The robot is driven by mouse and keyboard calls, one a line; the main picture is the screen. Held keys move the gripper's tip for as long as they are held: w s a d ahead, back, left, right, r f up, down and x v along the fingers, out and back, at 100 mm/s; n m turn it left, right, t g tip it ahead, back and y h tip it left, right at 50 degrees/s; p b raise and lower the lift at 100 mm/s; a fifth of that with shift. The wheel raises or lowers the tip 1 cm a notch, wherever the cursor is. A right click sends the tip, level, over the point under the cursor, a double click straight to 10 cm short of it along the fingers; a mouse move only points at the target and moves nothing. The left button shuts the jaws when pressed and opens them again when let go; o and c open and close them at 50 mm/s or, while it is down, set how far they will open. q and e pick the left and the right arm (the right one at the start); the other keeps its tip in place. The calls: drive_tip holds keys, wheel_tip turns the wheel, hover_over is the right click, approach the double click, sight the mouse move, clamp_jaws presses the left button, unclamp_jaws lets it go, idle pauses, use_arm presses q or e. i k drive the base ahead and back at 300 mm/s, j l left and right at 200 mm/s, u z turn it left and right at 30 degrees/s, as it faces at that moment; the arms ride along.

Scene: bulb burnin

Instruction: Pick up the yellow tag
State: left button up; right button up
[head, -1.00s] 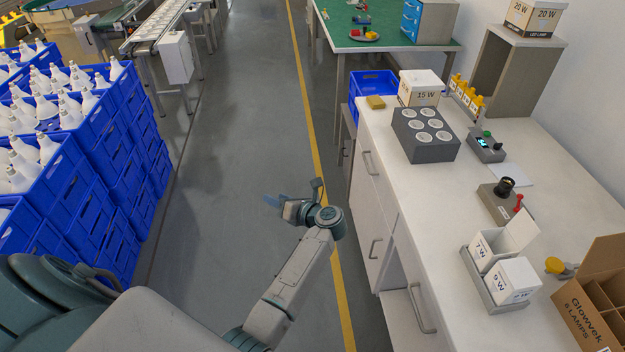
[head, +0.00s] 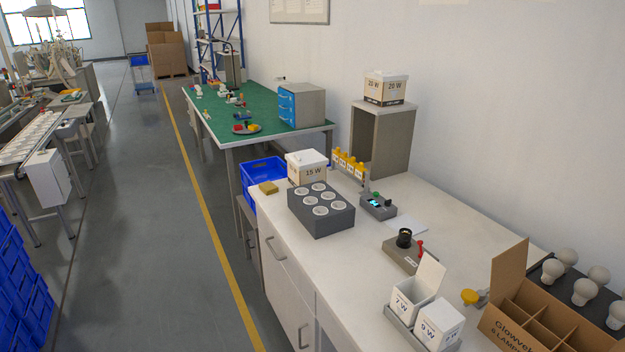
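Several yellow tags (head: 348,163) with white faces stand in a row at the back of the white workbench, between the 15 W box and the grey stand. They are small, and I cannot tell which single one is the yellow tag. A round yellow piece (head: 470,297) with a grey part beside it lies farther forward on the bench, left of the open carton. Neither of my grippers is in this view.
Open floor lies left.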

sight(350, 163)
drive_tip(key=j+u, duration=0.1)
drive_tip(key=u, duration=0.3)
drive_tip(key=i+u, duration=0.15)
drive_tip(key=u, duration=0.25)
drive_tip(key=i+j+u, duration=0.1)
drive_tip(key=u, duration=0.25)
drive_tip(key=i+u, duration=0.1)
drive_tip(key=u, duration=0.3)
drive_tip(key=i, duration=2.05)
drive_tip(key=j, duration=0.1)
